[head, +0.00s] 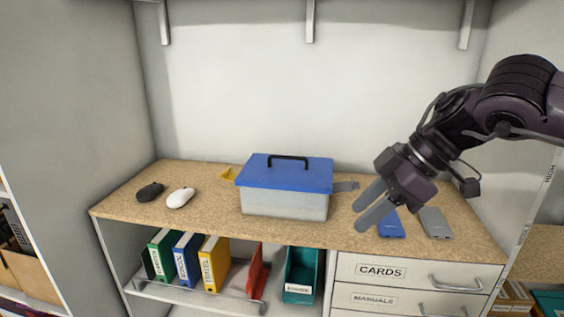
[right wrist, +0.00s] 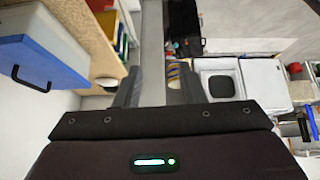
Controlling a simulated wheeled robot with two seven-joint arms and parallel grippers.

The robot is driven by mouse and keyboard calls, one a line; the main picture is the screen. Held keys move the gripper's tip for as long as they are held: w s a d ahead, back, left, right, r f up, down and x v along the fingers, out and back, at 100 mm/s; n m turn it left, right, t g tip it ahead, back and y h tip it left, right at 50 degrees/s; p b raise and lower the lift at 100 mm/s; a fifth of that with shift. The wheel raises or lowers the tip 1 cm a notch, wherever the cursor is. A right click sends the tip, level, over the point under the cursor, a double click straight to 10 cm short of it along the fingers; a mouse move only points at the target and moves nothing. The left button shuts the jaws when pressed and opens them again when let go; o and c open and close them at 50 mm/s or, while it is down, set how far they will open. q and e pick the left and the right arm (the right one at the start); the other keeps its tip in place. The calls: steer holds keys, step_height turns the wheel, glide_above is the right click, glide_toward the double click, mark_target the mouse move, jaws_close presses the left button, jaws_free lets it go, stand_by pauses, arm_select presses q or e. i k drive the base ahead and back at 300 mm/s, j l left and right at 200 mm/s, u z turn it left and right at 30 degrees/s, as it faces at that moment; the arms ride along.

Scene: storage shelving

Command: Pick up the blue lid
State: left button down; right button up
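The blue lid (head: 285,174) with a black handle (head: 288,158) rests on a translucent box (head: 284,204) in the middle of the wooden counter. The lid also shows at the left of the right wrist view (right wrist: 38,62), with its handle toward the lower left. My right gripper (head: 364,215) comes in from the right, to the right of the box and apart from it. Its two grey fingers are spread with a gap between them, and nothing shows between them in the right wrist view (right wrist: 157,92). My left gripper is not in view.
A black mouse (head: 150,192) and a white mouse (head: 180,197) lie left of the box. A blue device (head: 391,226) and a grey one (head: 435,223) lie right, near my gripper. Something yellow (head: 229,174) sits behind the box. Binders (head: 187,258) and drawers (head: 415,272) are below. The back wall rises behind.

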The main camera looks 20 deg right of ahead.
mark_target(291, 174)
steer(key=i+l, duration=0.15)
steer(key=i, duration=0.5)
steer(key=i+l, duration=0.15)
steer(key=i, duration=0.55)
